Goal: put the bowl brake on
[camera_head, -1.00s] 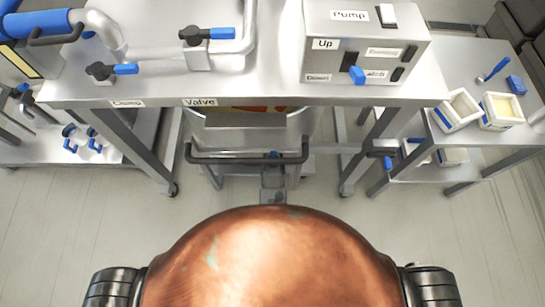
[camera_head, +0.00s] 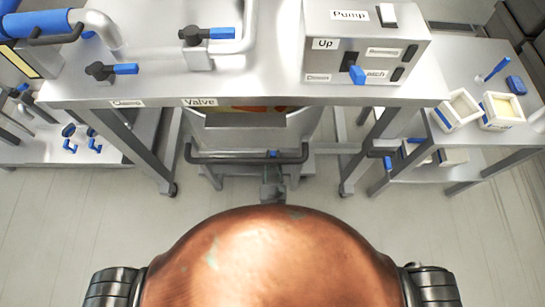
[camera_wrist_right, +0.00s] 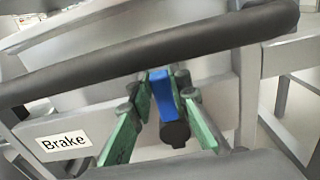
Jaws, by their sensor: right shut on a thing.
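A steel bowl (camera_head: 245,134) with orange contents stands under the bench, with a dark push bar (camera_head: 225,160) along its front. The brake lever has a blue handle (camera_wrist_right: 161,92) and a dark round hub (camera_wrist_right: 174,133). Its blue tip also shows small at the bar in the head view (camera_head: 273,153). My right gripper (camera_wrist_right: 164,80) has its green-padded fingers on both sides of the blue handle and is shut on it. In the head view the right gripper (camera_head: 272,182) is a small grey shape just below the bar. My left gripper is not in view.
A "Brake" label (camera_wrist_right: 63,145) is on the frame beside the lever. The bench above carries a pump box (camera_head: 365,45), blue-handled valves (camera_head: 112,70) and pipes. A side table (camera_head: 450,90) with white trays (camera_head: 502,110) is at the right. The floor either side is clear.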

